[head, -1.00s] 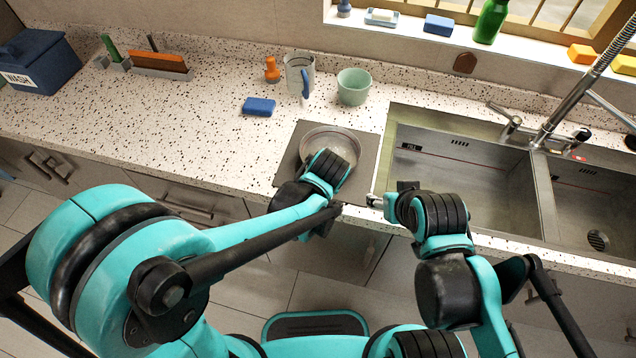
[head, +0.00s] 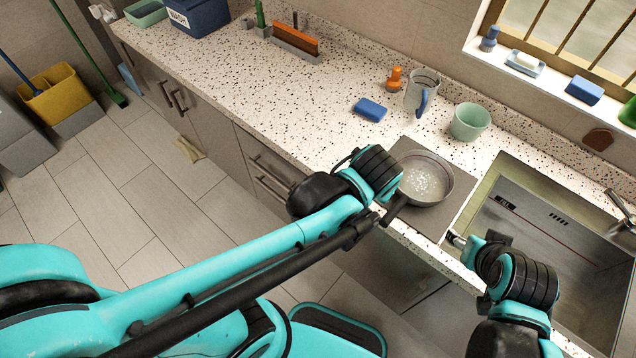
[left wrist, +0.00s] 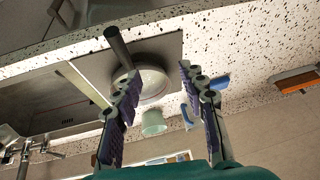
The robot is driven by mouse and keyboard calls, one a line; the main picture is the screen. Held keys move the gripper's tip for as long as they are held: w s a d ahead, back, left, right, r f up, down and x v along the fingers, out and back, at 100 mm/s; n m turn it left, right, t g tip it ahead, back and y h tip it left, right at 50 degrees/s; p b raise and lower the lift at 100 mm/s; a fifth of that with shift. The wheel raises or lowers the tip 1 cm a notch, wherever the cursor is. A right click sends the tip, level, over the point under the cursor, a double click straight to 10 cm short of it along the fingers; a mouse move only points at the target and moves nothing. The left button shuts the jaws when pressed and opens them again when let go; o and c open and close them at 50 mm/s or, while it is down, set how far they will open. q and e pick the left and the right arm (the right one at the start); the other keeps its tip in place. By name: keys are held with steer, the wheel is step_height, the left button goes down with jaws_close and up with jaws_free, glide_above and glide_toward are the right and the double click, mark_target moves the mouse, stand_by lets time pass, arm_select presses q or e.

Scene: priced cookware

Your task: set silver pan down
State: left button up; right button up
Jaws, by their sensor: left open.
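The silver pan (head: 427,182) rests on the dark grey mat (head: 462,208) on the counter, left of the sink. Its inside looks speckled and shiny, and its dark handle (head: 394,209) points toward the counter's front edge. The left wrist view also shows the pan (left wrist: 153,82) and its handle (left wrist: 118,46). My left gripper (left wrist: 158,70) is open with nothing between its fingers; the pan is beyond them, apart from them as far as I can see. In the head view its fingers are hidden behind the wrist. My right gripper (head: 456,240) is by the counter edge, its jaws unclear.
The sink (head: 560,235) is to the right. The counter to the left is mostly clear.

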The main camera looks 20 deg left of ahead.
arm_select(q)
steer(key=s+a+r+n+t, duration=0.1)
steer(key=s+a, duration=0.2)
steer(key=a, duration=0.3)
steer(key=s+a+r+n, duration=0.1)
steer(key=s+a+n, duration=0.1)
steer(key=a, duration=0.5)
steer(key=shift+s+r+t, duration=0.15)
steer(key=shift+s+t, duration=0.25)
steer(key=shift+s, duration=0.3)
step_height(320, 180, down, 9)
steer(key=b, duration=0.8)
steer(key=shift+r+b, duration=0.15)
steer(key=shift+b, duration=0.15)
